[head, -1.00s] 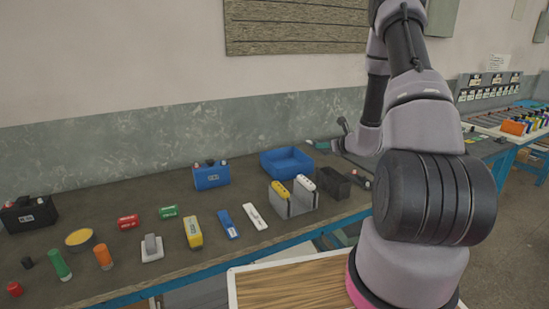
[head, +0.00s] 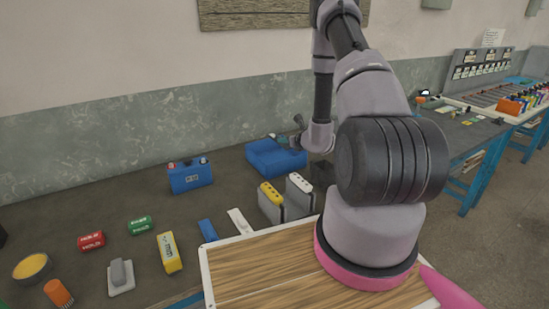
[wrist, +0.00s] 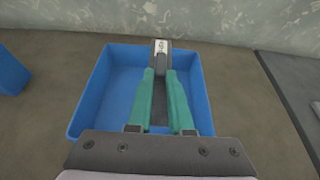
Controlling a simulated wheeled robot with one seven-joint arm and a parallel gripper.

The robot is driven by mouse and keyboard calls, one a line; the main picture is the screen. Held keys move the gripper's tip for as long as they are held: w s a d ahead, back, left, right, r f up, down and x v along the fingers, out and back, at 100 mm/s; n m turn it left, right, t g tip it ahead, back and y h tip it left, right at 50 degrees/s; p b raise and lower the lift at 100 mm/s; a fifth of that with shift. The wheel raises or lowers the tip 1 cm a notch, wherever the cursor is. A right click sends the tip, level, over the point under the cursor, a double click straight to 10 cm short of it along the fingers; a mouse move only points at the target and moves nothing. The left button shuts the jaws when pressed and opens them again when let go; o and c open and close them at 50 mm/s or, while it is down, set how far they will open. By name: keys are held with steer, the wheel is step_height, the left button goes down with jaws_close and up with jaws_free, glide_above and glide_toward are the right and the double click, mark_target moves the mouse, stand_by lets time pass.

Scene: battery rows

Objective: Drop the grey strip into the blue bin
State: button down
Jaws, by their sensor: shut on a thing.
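The blue bin (wrist: 98,88) fills the middle of the wrist view, open at the top. In the head view the blue bin (head: 268,157) stands on the bench near the wall, partly covered by my arm. My gripper (wrist: 160,80) has teal fingers shut on the grey strip (wrist: 160,62). The strip's pale labelled end shows past the fingertips, near the bin's far wall; the rest is partly hidden between the fingers. The gripper appears above the bin. How high it is, I cannot tell.
A blue battery box (head: 190,177) stands left of the bin. Grey holders with a yellow battery (head: 270,192) and a white one (head: 299,182) stand in front of it. Several small batteries lie on the bench's left part. A dark flat panel (wrist: 290,90) lies right of the bin.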

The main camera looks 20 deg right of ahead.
steer(key=shift+f, duration=1.25)
steer(key=c, duration=0.7)
jaws_free()
steer(key=shift+c, duration=0.2)
steer(key=shift+s, duration=0.1)
steer(key=v, duration=1)
steer(key=shift+s, duration=0.35)
steer(key=shift+r, duration=0.2)
